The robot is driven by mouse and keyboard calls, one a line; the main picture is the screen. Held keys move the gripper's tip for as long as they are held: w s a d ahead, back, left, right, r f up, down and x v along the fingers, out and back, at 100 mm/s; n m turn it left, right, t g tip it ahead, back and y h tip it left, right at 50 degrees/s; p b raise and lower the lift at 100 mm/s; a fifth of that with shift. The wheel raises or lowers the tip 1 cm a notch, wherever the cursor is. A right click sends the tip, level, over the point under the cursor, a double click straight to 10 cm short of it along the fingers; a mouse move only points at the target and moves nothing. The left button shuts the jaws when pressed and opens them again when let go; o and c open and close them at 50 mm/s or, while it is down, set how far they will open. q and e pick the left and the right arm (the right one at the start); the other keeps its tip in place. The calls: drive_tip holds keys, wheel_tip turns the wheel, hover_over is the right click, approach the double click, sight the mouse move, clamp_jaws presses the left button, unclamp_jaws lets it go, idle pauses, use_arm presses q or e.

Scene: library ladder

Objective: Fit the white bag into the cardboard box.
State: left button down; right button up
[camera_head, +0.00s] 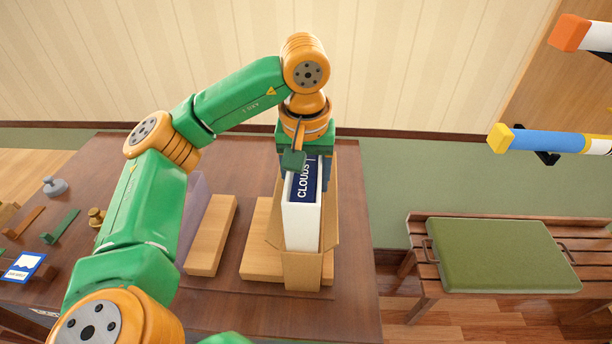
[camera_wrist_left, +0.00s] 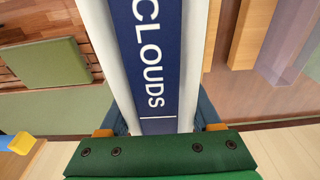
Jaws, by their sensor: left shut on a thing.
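The white item (camera_head: 302,226), the task's bag, looks like a slim upright white block with a navy band lettered CLOUDS. It also shows large in the left wrist view (camera_wrist_left: 155,60). My left gripper (camera_head: 304,170) is shut on its far end, with a finger on each side in the wrist view (camera_wrist_left: 157,118). The open cardboard box (camera_head: 302,272) stands on the table with its flaps up. The white item is between the flaps, lined up with the opening. How deep it sits is hidden. My right gripper is out of view.
The brown table (camera_head: 350,300) holds a wooden block (camera_head: 212,236) and a translucent purple panel (camera_head: 194,212) left of the box. Another wooden piece (camera_head: 258,250) lies against the box. A bench with a green cushion (camera_head: 500,256) stands right. Striped bars (camera_head: 545,140) jut in upper right.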

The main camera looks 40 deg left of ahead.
use_arm(q)
drive_tip(key=shift+f+b, duration=0.7)
drive_tip(key=shift+f, duration=0.25)
unclamp_jaws()
drive_tip(key=r, duration=0.2)
drive_tip(key=r+p, duration=0.1)
drive_tip(key=r, duration=0.2)
drive_tip(key=s+r+p, duration=0.1)
drive_tip(key=r, duration=0.1)
drive_tip(key=shift+d+r, duration=0.15)
drive_tip(key=shift+d, duration=0.1)
drive_tip(key=shift+w, duration=0.15)
